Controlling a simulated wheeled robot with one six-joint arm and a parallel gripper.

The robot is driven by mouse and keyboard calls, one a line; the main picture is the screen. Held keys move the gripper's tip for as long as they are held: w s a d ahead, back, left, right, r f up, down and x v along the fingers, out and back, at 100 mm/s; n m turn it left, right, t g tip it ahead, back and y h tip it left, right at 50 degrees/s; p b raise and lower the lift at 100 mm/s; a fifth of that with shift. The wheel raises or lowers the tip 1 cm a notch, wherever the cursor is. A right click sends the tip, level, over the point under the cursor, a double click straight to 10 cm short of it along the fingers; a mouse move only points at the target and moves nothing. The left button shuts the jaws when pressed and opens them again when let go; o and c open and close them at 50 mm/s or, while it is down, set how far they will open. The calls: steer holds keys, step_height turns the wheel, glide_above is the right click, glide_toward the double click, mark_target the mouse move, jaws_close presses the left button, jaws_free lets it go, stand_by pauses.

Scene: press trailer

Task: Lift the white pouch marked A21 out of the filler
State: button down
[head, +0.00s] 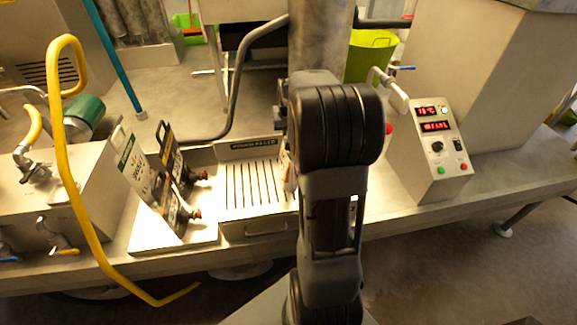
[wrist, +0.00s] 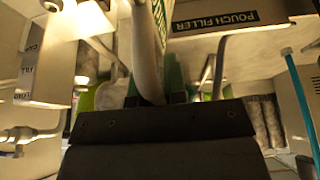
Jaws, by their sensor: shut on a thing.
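In the wrist view a pale, curved pouch (wrist: 147,55) with green print along its edge stands nearly edge-on between the fingers of my gripper (wrist: 160,98). My gripper is shut on it. Its A21 mark cannot be read from here. The filler (wrist: 275,38), with a dark "POUCH FILLER" sign, is above and behind the pouch in this view. I cannot tell whether the pouch still touches it. In the head view my arm hides the gripper and most of what it holds.
In the head view a white pouch (head: 128,165) and two dark ones (head: 172,160) stand on a tray at left. A slotted drip tray (head: 255,185) lies beside them. A yellow hose (head: 62,150) crosses the left. A control box (head: 430,155) stands right.

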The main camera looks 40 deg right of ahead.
steer(key=shift+w+d+r, duration=0.1)
steer(key=shift+r, duration=0.05)
steer(key=shift+r, duration=0.1)
steer(key=shift+r, duration=0.25)
step_height(320, 180, up, 17)
steer(key=shift+r, duration=0.15)
stand_by(0.5)
stand_by(0.5)
